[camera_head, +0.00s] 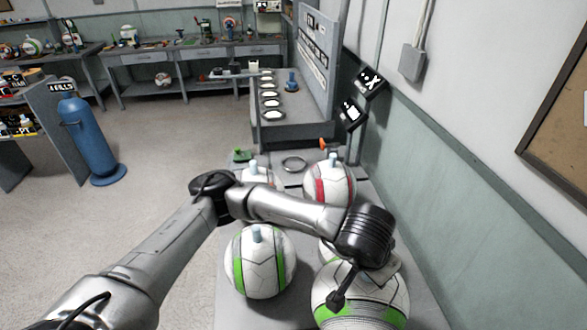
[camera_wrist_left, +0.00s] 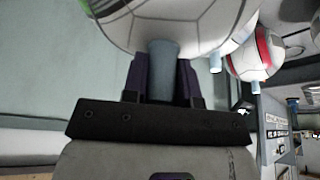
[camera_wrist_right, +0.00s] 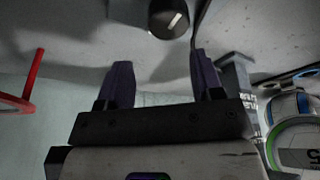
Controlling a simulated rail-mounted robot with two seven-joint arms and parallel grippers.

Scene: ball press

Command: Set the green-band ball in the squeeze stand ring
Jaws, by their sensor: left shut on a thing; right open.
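My left arm crosses the head view. In the left wrist view, my left gripper (camera_wrist_left: 160,80) is shut on the blue-grey peg (camera_wrist_left: 163,62) of a white ball with a green patch (camera_wrist_left: 105,6). In the head view this appears to be the large green-band ball (camera_head: 365,302) at the bottom, partly covered by my wrist. Another green-band ball (camera_head: 258,262) stands to its left, peg up. A flat grey ring (camera_head: 293,164) lies farther back; I cannot tell if it is the stand ring. My right gripper (camera_wrist_right: 163,80) is open and empty, outside the head view.
A red-band ball (camera_head: 321,186) stands right of the ring, and another ball (camera_head: 258,175) is partly behind my arm. A wall runs along the right. The right wrist view shows a black knob (camera_wrist_right: 168,17), a red hoop (camera_wrist_right: 15,103) and a green-rimmed round object (camera_wrist_right: 297,145).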

